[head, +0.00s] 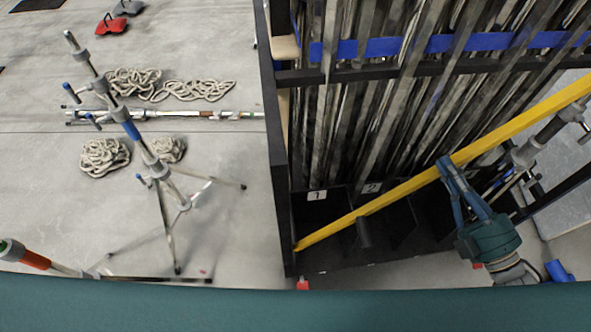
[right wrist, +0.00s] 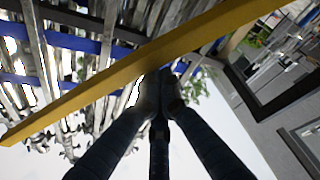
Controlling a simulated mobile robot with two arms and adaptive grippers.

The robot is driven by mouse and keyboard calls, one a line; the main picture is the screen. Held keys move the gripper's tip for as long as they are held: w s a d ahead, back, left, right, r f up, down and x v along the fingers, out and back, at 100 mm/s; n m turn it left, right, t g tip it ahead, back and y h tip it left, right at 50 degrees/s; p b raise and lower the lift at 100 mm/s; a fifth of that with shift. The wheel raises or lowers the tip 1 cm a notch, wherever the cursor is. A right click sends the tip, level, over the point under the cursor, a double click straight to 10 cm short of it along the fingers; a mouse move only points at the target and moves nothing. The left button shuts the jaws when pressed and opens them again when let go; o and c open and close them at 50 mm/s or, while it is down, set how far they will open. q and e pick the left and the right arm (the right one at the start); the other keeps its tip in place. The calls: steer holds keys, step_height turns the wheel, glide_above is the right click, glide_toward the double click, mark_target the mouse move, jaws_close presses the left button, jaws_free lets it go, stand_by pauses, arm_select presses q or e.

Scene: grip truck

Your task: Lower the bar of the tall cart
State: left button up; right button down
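The tall cart (head: 276,150) is a black frame at the centre and right of the head view, filled with upright metal poles. A long yellow bar (head: 400,188) runs slantwise across its front, low at the left and higher at the right. The bar also crosses the right wrist view (right wrist: 100,88). My right gripper (head: 447,168) has its fingertips together at the bar's edge, and the tips overlap the bar in the head view. In the right wrist view its fingers (right wrist: 160,85) converge just under the bar. I cannot see bar between the fingers. My left gripper is out of view.
A metal tripod stand (head: 160,170) stands on the floor left of the cart. Coiled ropes (head: 105,157) and a long pole (head: 200,115) lie nearby. An orange-banded pole (head: 35,260) is at the lower left.

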arm_select(q)
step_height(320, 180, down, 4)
steer(key=b, duration=0.2)
steer(key=shift+b, duration=0.4)
arm_select(e)
steer(key=d+f+m, duration=0.2)
steer(key=d+f, duration=0.2)
steer(key=d, duration=0.1)
steer(key=shift+w+d+f+t, duration=0.2)
steer(key=shift+w+f+t, duration=0.15)
steer(key=shift+w, duration=0.1)
